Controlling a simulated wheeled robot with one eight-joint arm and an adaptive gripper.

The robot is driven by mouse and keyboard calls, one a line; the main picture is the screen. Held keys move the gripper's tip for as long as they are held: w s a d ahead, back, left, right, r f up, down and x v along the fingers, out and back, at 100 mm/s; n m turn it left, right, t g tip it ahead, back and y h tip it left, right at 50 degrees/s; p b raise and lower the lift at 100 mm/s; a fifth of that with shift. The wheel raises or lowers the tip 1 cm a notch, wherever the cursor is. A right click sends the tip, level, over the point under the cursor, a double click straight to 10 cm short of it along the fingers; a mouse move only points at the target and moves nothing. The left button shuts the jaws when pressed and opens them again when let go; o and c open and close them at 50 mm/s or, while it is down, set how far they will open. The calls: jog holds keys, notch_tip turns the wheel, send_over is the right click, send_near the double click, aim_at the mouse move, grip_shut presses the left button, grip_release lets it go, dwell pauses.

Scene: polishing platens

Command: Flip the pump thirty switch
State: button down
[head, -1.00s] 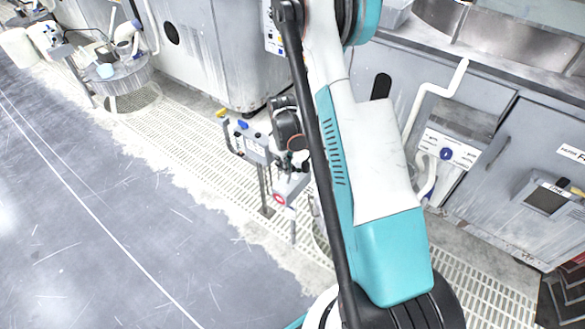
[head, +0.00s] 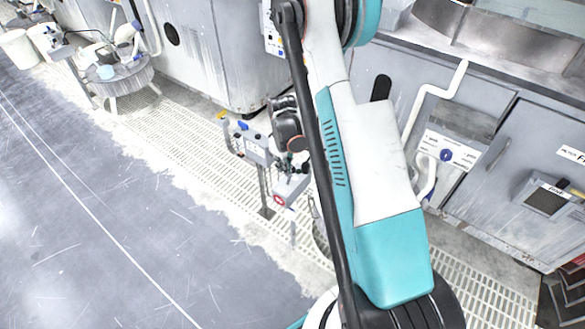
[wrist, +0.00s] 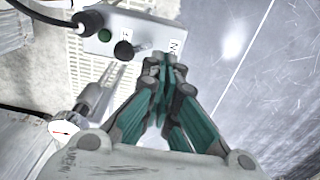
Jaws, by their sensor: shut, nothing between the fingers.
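A grey control box (wrist: 135,32) is at the top of the wrist view. It carries a black knob or switch (wrist: 124,50), a round green button (wrist: 104,35) and white labels too small to read. I cannot tell which control is pump thirty. My gripper (wrist: 165,58) is shut and empty. Its fingertips are at the box's near edge, just right of the black switch; I cannot tell whether they touch the box. In the head view a grey box (head: 254,148) on a post stands beside my arm's end, and my arm partly hides that area.
A round gauge (wrist: 64,128) on a metal fitting is left of my gripper. A black cable (wrist: 45,14) enters the box's left side. In the head view, grey machine cabinets (head: 470,140) stand behind, and open floor (head: 90,220) lies to the left.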

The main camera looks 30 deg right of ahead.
jog(key=shift+f, duration=2.5)
dwell(1.5)
dwell(0.3)
notch_tip(320, 180, up, 7)
jog(key=p, duration=0.3)
dwell(0.6)
jog(key=shift+r, duration=0.1)
jog(key=s+a+r+m+t, duration=0.15)
jog(key=a+r, duration=0.25)
jog(key=r, duration=0.8)
jog(key=s+a+r+t, duration=0.2)
jog(key=s+a+r, duration=0.15)
jog(key=r, duration=0.75)
jog(key=s+a+r+m+t, duration=0.1)
jog(key=s+a+r, duration=0.3)
jog(key=s, duration=0.4)
jog(key=s+a+r+m+t, duration=0.1)
jog(key=s+a+r+t, duration=0.1)
jog(key=s+a+r, duration=0.3)
jog(key=s+r, duration=0.1)
jog(key=s, duration=0.1)
jog(key=shift+s+r+t, duration=0.35)
